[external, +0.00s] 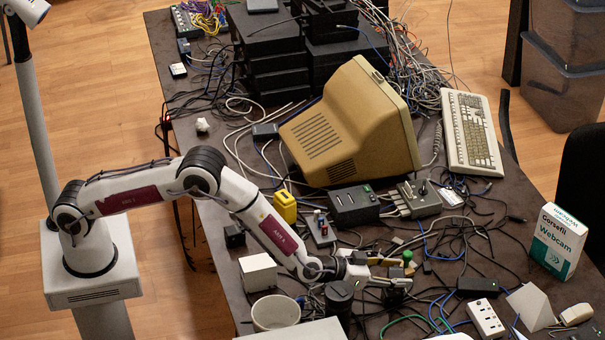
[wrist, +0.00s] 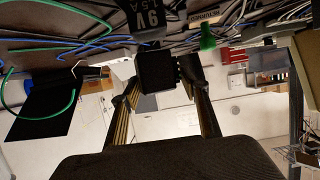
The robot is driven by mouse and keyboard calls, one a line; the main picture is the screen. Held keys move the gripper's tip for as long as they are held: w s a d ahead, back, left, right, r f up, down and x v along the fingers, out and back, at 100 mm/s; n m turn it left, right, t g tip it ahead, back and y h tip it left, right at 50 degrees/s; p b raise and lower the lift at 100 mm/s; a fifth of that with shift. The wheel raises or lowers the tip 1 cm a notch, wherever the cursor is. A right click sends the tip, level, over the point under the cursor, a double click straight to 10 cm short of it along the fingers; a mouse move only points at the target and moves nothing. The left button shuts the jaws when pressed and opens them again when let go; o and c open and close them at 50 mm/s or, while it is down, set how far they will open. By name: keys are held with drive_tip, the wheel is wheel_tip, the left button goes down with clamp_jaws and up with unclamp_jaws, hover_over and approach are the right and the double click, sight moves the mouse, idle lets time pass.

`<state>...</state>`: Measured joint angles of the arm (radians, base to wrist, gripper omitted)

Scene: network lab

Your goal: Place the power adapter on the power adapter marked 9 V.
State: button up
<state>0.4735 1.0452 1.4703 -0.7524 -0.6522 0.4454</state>
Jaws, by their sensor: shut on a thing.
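A black power adapter (wrist: 156,73) sits between the fingertips of my gripper (wrist: 160,82) in the wrist view. The gripper is shut on it. In the external view my gripper (external: 403,273) is low over the front part of the cluttered table, and the held adapter is hard to make out among dark things.
A green-topped piece (external: 407,255) stands beside the gripper. Loose cables cover much of the table (external: 222,240). A beige monitor (external: 352,125) stands behind.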

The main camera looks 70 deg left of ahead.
drive_tip(key=shift+f, duration=0.8)
drive_tip(key=shift+f, duration=0.15)
drive_tip(key=o, duration=1.2)
drive_tip(key=shift+s, duration=0.1)
drive_tip(key=shift+v, duration=0.8)
drive_tip(key=v, duration=1)
drive_tip(key=shift+s+r, duration=0.1)
drive_tip(key=shift+r, duration=0.15)
